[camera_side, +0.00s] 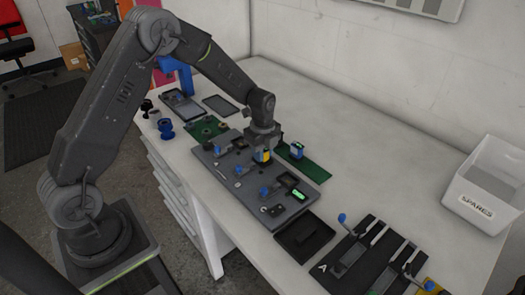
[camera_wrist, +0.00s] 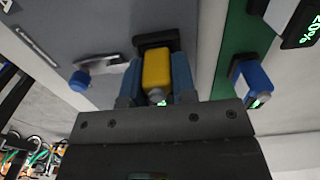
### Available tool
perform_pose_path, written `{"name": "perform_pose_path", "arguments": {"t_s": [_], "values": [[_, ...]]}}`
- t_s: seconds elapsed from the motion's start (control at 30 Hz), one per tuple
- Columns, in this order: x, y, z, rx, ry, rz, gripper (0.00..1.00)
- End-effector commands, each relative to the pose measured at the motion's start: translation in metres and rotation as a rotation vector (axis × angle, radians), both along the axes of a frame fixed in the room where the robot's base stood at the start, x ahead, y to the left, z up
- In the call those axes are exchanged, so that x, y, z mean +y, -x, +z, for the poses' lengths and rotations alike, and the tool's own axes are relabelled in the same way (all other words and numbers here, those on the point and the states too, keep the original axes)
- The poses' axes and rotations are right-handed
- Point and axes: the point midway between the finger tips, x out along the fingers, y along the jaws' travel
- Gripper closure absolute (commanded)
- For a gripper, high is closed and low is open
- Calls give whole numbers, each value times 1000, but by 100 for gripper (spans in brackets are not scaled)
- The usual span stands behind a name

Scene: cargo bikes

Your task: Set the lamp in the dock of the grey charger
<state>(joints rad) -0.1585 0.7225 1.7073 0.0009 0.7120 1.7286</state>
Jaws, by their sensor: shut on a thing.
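My gripper (camera_side: 263,149) is over the grey charger (camera_side: 243,190), a long grey board with several blue-knobbed levers. It is shut on the yellow lamp (camera_side: 264,157). In the wrist view the lamp (camera_wrist: 157,68) sits between the two blue-grey fingers (camera_wrist: 157,82). A black dock (camera_wrist: 157,41) on the grey board (camera_wrist: 98,28) shows right at the lamp's far end. I cannot tell whether the lamp is seated in it or just above it. A blue lever knob (camera_wrist: 79,81) lies left of the fingers.
A black tray (camera_side: 304,237), a black board with levers (camera_side: 352,257) and a white SPARES bin (camera_side: 487,205) stand further right.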

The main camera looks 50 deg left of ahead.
Motion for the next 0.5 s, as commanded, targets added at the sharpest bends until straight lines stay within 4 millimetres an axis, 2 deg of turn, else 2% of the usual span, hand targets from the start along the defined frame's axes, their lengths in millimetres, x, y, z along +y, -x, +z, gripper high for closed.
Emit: {"name": "perform_pose_path", "arguments": {"t_s": [0.27,0.3,0.5], "values": [[0,0,-1,0,0,0,100],[0,0,-1,0,0,0,71],[0,0,-1,0,0,0,52]]}}
